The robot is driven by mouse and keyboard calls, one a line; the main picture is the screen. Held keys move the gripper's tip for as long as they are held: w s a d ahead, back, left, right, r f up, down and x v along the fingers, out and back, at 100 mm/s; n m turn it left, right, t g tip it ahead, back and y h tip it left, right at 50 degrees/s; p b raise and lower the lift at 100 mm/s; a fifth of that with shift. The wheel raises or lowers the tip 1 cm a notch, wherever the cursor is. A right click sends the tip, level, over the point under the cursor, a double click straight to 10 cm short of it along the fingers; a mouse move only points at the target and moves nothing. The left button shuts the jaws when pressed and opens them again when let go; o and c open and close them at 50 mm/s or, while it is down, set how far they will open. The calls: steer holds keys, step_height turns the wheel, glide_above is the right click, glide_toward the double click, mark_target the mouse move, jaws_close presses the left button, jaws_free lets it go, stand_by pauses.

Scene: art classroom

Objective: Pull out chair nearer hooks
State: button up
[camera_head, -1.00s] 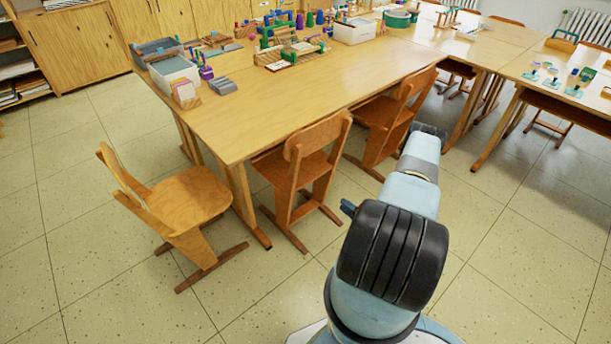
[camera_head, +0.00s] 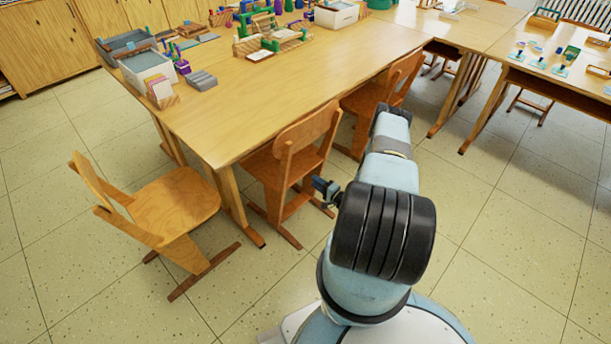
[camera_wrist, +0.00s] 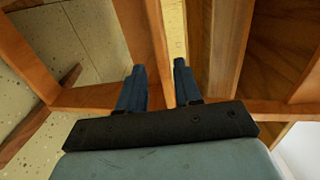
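Three wooden chairs stand at the near table (camera_head: 285,90). The middle chair (camera_head: 305,130) is tucked partly under the table's long side, its backrest toward me. Another chair (camera_head: 403,75) is tucked in farther along that side, partly behind my arm. A third chair (camera_head: 175,205) stands at the table's left end. My gripper (camera_head: 325,190) is just right of the middle chair, below its backrest. In the wrist view my gripper (camera_wrist: 160,70) is open, its two fingers apart. Wooden chair parts (camera_wrist: 145,45) fill the view beyond and around the fingertips; contact cannot be told. No hooks can be made out.
The tabletop carries grey bins (camera_head: 140,65), a white box (camera_head: 337,14) and small craft items. More tables (camera_head: 500,40) stand at the right. Wooden cabinets (camera_head: 45,45) line the back left. Tiled floor (camera_head: 510,240) is free at the right and front.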

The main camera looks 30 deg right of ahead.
mark_target(306, 174)
steer(key=x, duration=1)
steer(key=shift+a+f, duration=0.1)
steer(key=shift+c, duration=0.4)
jaws_close()
steer(key=shift+s+f, duration=0.1)
stand_by(0.6)
stand_by(0.3)
